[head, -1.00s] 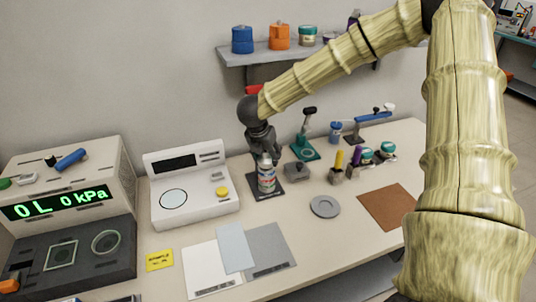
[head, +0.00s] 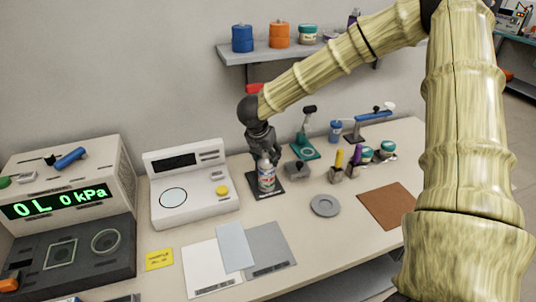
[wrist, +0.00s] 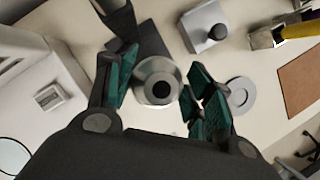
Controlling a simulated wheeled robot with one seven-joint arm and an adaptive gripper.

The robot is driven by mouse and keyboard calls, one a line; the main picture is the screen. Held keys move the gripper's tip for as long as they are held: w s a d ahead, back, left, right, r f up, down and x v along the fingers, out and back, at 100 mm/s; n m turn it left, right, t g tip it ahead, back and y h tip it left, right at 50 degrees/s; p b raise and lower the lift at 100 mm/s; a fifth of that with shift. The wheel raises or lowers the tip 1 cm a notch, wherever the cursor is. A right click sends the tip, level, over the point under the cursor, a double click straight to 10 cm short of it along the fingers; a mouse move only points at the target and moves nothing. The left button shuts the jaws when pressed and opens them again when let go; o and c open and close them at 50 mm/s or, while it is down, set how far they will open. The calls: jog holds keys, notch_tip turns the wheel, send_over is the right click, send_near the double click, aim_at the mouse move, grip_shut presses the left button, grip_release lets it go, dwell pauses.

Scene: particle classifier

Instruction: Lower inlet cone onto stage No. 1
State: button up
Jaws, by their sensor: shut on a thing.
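The impactor stack (head: 267,180), a short cylinder with a coloured label, stands upright on a dark square base plate (head: 281,190). My gripper (head: 267,157) is at the stack's top, pointing down. In the wrist view, the grey metal inlet cone (wrist: 158,88) with its dark central hole lies between the two green-padded fingers of my gripper (wrist: 160,90). The gripper is shut on the cone. Stage No. 1 cannot be told apart under the cone, and the contact between cone and stack is hidden.
A grey block with a dark knob (head: 298,171) stands close right of the stack. A grey disc (head: 324,205) lies in front right. The white balance (head: 192,185) stands left. A teal-based stand (head: 305,148) is behind. The bench front is mostly flat sheets.

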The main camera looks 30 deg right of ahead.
jog(key=shift+f, duration=0.2)
jog(key=o, duration=1.2)
jog(key=v, duration=1.2)
